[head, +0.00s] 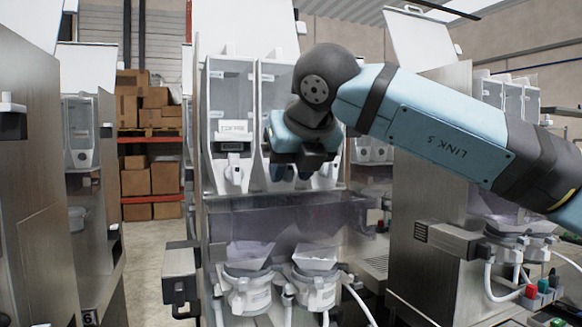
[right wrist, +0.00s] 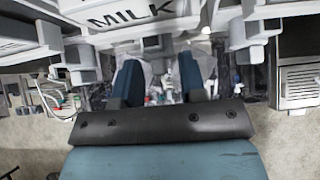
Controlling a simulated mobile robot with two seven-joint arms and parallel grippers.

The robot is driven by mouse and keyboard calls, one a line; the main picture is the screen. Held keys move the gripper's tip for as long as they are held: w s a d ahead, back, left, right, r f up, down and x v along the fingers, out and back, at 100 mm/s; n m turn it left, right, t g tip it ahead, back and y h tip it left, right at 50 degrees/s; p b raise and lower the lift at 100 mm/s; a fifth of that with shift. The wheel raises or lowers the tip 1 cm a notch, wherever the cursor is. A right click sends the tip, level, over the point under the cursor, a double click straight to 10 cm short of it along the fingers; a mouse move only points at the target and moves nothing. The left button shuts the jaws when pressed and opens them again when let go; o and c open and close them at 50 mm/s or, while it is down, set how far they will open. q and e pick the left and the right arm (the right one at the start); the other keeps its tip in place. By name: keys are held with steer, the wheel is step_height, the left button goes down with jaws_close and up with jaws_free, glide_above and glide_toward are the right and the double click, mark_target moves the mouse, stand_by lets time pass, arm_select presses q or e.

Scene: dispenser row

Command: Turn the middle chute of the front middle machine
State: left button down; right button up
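The front middle machine (head: 285,215) stands in the centre of the head view, with clear-fronted dispensers side by side. Its left chute (head: 236,172) is white and hangs below a small labelled panel. The middle chute is mostly hidden behind my right gripper (head: 292,172), which is in front of it at chute height. Another white chute (head: 326,178) shows just right of the gripper. In the right wrist view the two blue fingers (right wrist: 161,72) are apart, below a white panel marked MILK (right wrist: 130,12). I cannot tell whether they touch a chute. My left gripper is not in view.
Two white cups (head: 246,290) (head: 315,288) sit on holders below the chutes, with white hoses nearby. A grey box (head: 180,275) juts out at the machine's left. Other machines (head: 30,200) stand on both sides. Shelves with cardboard boxes (head: 150,180) are behind.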

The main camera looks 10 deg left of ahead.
steer(key=v, duration=1.4)
steer(key=shift+f, duration=0.1)
